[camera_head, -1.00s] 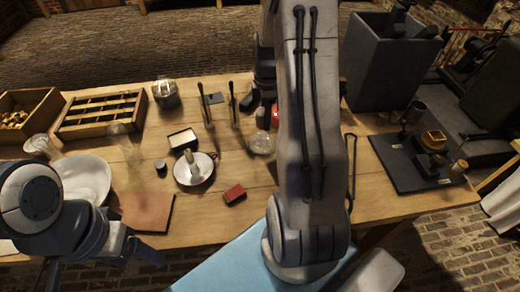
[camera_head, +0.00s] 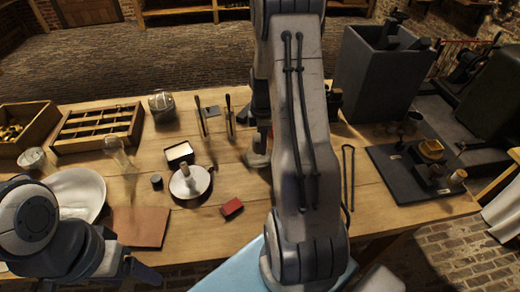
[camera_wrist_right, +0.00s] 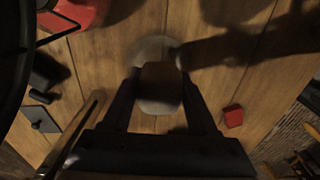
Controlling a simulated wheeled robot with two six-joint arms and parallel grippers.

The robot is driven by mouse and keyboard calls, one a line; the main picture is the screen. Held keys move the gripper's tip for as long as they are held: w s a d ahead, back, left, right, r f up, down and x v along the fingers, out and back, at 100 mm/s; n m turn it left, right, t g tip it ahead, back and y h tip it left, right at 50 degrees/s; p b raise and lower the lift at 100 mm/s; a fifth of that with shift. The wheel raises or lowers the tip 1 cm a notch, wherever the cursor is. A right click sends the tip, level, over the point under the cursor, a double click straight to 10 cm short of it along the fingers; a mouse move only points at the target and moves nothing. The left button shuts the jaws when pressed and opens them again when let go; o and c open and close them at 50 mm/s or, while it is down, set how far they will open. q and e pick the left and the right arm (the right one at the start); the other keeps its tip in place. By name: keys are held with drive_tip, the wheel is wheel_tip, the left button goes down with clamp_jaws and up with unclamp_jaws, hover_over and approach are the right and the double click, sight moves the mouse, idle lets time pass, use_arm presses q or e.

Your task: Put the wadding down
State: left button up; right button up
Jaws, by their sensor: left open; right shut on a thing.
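My right gripper (camera_wrist_right: 160,98) is shut on the wadding (camera_wrist_right: 161,76), a dim tan-brown lump between its fingers in the wrist view. Below it is the wooden table with a pale round patch, probably the clear dish (camera_wrist_right: 148,50), partly hidden by the wadding. Whether the wadding touches anything below is unclear. In the head view the right gripper (camera_head: 262,143) is low over the table beside my forearm, and the wadding cannot be made out. My left gripper (camera_head: 142,272) is open and empty at the front left, near the brown mat (camera_head: 140,226).
A red block (camera_head: 232,207) lies in front of the white dish (camera_head: 190,182); it also shows in the wrist view (camera_wrist_right: 233,116). A glass jar (camera_head: 117,153), slotted wooden tray (camera_head: 97,125) and white plate (camera_head: 78,194) stand left. A dark board (camera_head: 405,178) lies right.

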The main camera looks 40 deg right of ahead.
drive_tip(key=shift+w+a+f, duration=0.15)
drive_tip(key=shift+w+f, duration=0.05)
drive_tip(key=shift+f, duration=1.95)
drive_tip(key=shift+f, duration=0.15)
drive_tip(key=o, duration=0.9)
